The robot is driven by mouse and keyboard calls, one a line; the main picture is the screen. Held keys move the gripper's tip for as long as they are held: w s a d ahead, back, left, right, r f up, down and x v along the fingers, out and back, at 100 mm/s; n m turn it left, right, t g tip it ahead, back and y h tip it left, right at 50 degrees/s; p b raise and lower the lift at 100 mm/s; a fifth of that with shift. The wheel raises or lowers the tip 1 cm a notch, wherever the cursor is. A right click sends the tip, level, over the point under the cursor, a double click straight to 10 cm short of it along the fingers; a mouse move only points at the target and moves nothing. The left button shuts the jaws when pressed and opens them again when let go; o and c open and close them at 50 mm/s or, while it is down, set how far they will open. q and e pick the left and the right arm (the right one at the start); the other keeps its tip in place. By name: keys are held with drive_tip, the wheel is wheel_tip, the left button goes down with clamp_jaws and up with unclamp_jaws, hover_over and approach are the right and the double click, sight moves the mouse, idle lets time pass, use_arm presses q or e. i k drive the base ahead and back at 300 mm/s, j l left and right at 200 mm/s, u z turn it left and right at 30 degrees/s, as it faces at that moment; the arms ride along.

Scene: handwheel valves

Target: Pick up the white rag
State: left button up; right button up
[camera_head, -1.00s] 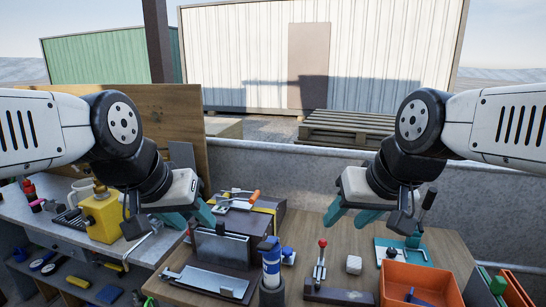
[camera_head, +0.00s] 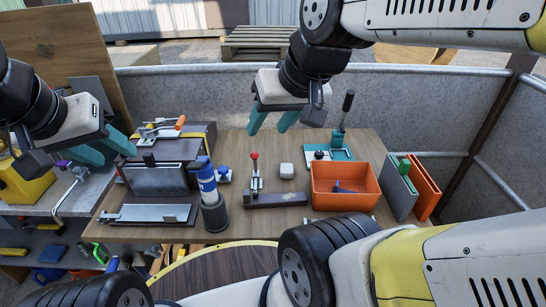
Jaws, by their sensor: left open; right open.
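A small white block-like item (camera_head: 287,171), which may be the folded white rag, lies on the wooden workbench (camera_head: 240,222), between a red-knobbed lever clamp (camera_head: 255,180) and an orange bin (camera_head: 345,187). My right gripper (camera_head: 271,122) is open and empty, with teal fingers pointing down. In the picture it is above and slightly left of the white item, apart from it. My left gripper (camera_head: 109,152) is open and empty at the left, near the bench's left side and far from the white item.
A blue-topped cylinder (camera_head: 208,187) stands upright front left of the clamp. A dark metal fixture (camera_head: 157,180) is on the bench's left. A teal lever tool (camera_head: 340,148) stands behind the bin. A grey low wall (camera_head: 420,105) runs behind the bench.

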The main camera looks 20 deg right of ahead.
sight(286, 169)
drive_tip(key=l+u, duration=0.15)
drive_tip(key=l, duration=0.25)
drive_tip(key=k+l+u, duration=0.15)
drive_tip(key=l, duration=0.3)
drive_tip(key=l+u, duration=0.15)
drive_tip(key=l, duration=0.25)
drive_tip(key=k+l+u, duration=0.15)
drive_tip(key=l, duration=0.25)
